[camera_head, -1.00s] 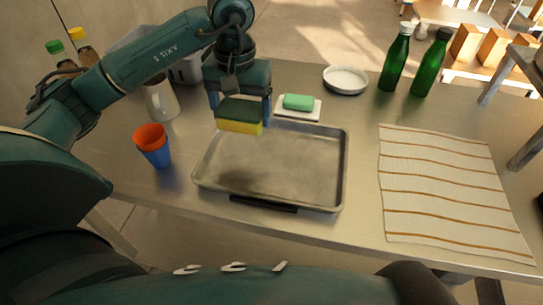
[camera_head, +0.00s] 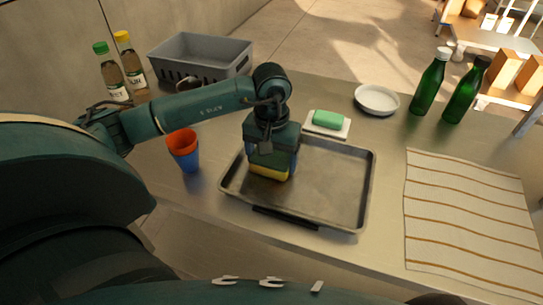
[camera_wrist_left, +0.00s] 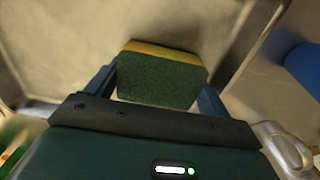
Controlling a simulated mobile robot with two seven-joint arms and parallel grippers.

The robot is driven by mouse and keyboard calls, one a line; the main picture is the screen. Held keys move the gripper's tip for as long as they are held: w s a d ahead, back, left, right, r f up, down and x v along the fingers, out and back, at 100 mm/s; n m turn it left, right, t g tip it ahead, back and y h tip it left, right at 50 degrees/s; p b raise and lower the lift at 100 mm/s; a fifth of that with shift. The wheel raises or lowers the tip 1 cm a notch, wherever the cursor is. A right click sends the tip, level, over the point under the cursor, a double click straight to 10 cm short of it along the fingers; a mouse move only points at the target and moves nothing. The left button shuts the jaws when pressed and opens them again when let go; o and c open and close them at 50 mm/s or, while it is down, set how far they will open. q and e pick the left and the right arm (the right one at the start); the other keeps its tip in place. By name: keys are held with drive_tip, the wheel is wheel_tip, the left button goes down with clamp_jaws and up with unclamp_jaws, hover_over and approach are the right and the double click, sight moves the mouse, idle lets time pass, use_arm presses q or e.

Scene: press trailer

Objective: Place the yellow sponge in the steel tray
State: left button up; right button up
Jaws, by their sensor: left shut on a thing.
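The yellow sponge (camera_head: 268,172) has a dark green scouring side. My left gripper (camera_head: 272,165) is shut on it, over the left part of the steel tray (camera_head: 337,195). In the left wrist view the sponge (camera_wrist_left: 160,78) sits between the two fingers of the left gripper (camera_wrist_left: 158,85), green side toward the camera. The sponge is low over the tray floor; I cannot tell whether it touches. The tray (camera_wrist_left: 90,40) fills much of the wrist view behind the sponge. My right gripper is not in view.
An orange and blue cup (camera_head: 184,150) stands left of the tray. A green soap bar (camera_head: 328,119) lies on a white dish behind it. A white plate (camera_head: 377,99), green bottles (camera_head: 430,83), a grey basket (camera_head: 200,58) and a striped cloth (camera_head: 465,215) surround it. The tray's right half is clear.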

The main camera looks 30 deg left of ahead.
sight(272, 157)
use_arm(q)
drive_tip(key=shift+f, duration=0.2)
drive_tip(key=o, duration=0.9)
drive_tip(key=shift+r, duration=0.1)
drive_tip(key=shift+c, duration=0.2)
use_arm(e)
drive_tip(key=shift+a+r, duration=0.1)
use_arm(q)
drive_tip(key=shift+r, duration=0.25)
drive_tip(key=shift+r+b, duration=0.65)
drive_tip(key=shift+r, duration=5.25)
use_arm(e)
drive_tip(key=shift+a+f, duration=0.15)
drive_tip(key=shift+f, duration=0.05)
